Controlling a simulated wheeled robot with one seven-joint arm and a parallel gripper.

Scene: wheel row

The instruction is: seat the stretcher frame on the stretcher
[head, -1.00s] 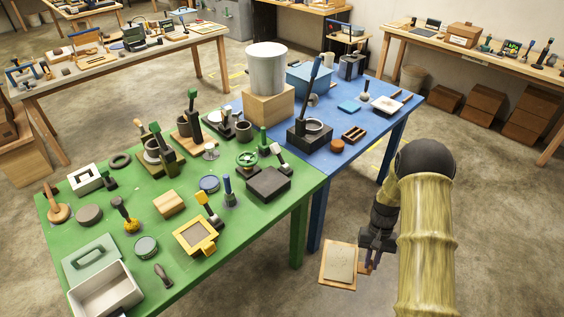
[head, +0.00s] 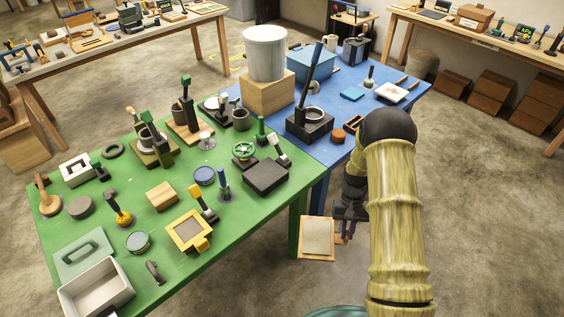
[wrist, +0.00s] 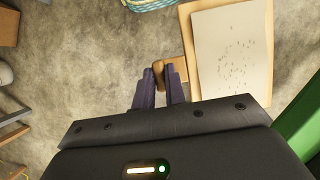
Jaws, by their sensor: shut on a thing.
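My gripper (head: 347,212) is shut on a small wooden tab at the edge of a flat wooden frame with a cream panel, which I take as the stretcher frame (head: 318,237). It hangs roughly level above the floor, just right of the green table. In the wrist view the fingers (wrist: 160,78) close on the tab, and the frame (wrist: 232,60) extends to the right, with dark specks on its panel. A yellow-edged square frame with a tan panel (head: 190,230) lies on the green table. I cannot tell which item is the stretcher.
The green table (head: 235,245) is crowded with tools, blocks and a white open box (head: 95,292). The blue table (head: 352,115) behind holds a white cylinder (head: 265,55) on a wooden block and a black lever device (head: 310,122). The floor to the right is clear.

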